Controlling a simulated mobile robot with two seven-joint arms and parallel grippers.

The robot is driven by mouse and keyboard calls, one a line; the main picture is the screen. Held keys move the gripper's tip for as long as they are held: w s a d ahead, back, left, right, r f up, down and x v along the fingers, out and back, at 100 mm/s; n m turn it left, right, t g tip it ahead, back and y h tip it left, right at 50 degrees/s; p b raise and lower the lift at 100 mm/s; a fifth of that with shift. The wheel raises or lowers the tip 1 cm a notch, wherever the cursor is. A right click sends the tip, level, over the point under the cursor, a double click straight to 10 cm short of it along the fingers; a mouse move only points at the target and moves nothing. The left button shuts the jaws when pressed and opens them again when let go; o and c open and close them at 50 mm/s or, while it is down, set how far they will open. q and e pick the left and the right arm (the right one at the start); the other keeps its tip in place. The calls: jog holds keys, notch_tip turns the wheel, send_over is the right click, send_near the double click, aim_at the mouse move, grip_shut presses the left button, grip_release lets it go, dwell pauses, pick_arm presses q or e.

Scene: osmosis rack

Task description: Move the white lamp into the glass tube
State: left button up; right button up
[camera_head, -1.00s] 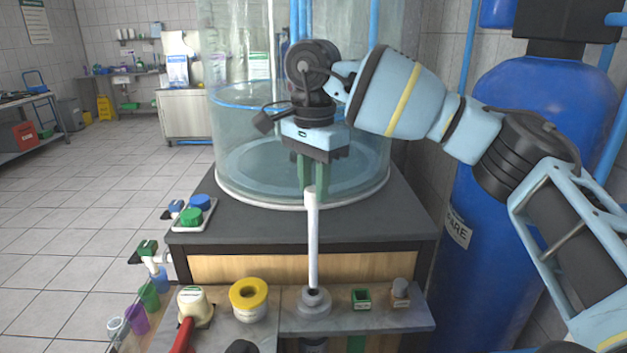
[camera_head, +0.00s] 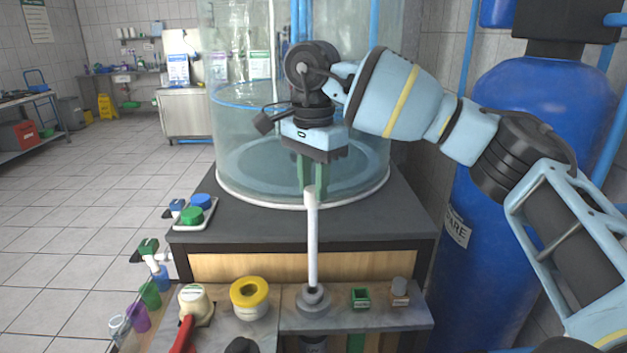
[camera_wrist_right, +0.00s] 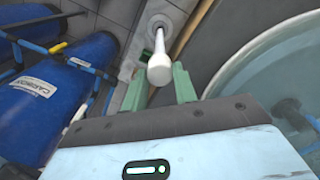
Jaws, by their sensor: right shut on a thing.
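The white lamp (camera_head: 312,245) is a long thin white rod, standing almost upright in the head view. My right gripper (camera_head: 312,190) has its green fingers shut on the lamp's top end. The wrist view shows the lamp's thick white cap (camera_wrist_right: 160,68) between the fingers of the right gripper (camera_wrist_right: 160,88). The lamp's lower end meets a grey round collar (camera_head: 314,302) on the front shelf. I cannot tell how deep it sits there. My left gripper is not in view.
A large clear tank (camera_head: 240,150) stands close behind the gripper. The shelf (camera_head: 390,322) also holds a yellow-topped container (camera_head: 249,295), a green square block (camera_head: 360,297) and a small grey-capped item (camera_head: 400,290). Blue cylinders (camera_head: 540,150) stand at the right.

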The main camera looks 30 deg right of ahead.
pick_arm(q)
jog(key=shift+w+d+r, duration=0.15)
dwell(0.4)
pick_arm(e)
send_over(313, 234)
jog(key=shift+w+d+f, duration=0.15)
jog(key=shift+w+f, duration=0.05)
jog(key=shift+f, duration=0.9)
jog(key=shift+w+d+f, duration=0.1)
jog(key=shift+w+f, duration=0.1)
jog(key=shift+f, duration=0.9)
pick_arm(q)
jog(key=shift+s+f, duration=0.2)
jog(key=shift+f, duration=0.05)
pick_arm(e)
jog(key=shift+f, duration=0.4)
jog(key=shift+f+b, duration=0.6)
jog(key=shift+f, duration=2.45)
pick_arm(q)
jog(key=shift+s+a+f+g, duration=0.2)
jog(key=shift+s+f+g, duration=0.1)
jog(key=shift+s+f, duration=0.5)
